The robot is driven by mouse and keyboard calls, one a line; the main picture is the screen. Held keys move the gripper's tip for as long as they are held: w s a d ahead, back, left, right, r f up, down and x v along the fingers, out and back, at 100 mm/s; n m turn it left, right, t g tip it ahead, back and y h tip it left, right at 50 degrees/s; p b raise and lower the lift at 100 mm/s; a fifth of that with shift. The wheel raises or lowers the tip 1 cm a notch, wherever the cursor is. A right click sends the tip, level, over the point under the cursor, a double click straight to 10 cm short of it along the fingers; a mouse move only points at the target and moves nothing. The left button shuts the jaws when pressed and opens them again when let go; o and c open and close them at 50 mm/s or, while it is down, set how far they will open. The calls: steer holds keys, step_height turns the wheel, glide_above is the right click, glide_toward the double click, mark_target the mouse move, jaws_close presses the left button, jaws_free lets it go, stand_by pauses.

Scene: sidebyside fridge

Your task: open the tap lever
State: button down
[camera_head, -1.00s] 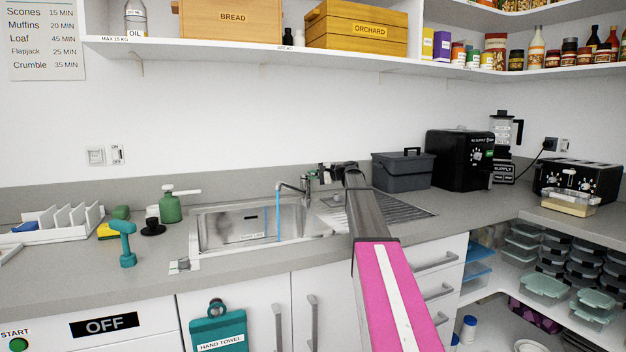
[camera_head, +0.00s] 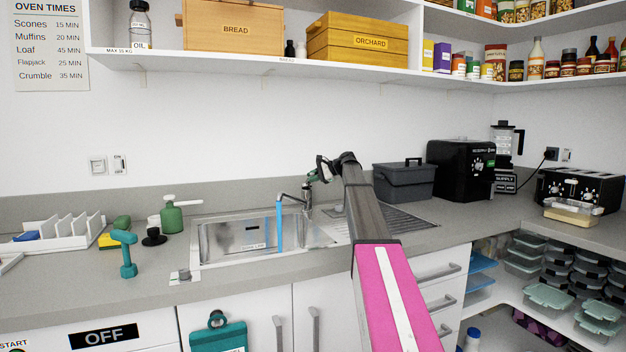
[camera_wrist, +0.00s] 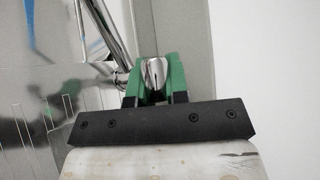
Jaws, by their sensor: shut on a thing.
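The chrome tap (camera_head: 306,196) stands at the back of the steel sink, its spout pointing left. A blue stream of water (camera_head: 279,230) falls from the spout into the basin. My gripper (camera_head: 322,172) is at the top of the tap, reached from the right. In the wrist view its green fingers (camera_wrist: 154,78) are shut on the shiny tap lever (camera_wrist: 153,71), which shows between them. The tap's spout (camera_wrist: 95,30) runs to the upper left there. Most of the lever is hidden by the fingers.
The sink (camera_head: 235,240) has a ribbed drainer on its right. A grey lidded box (camera_head: 403,182) stands right of my arm, with a black appliance (camera_head: 462,170) beyond. A green soap bottle (camera_head: 171,216) stands left of the sink. A shelf (camera_head: 250,58) runs above.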

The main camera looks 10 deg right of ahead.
steer(key=c, duration=1.1)
jaws_free()
steer(key=shift+d, duration=0.1)
steer(key=v, duration=1)
steer(key=shift+s+d+r, duration=0.15)
steer(key=shift+d, duration=0.1)
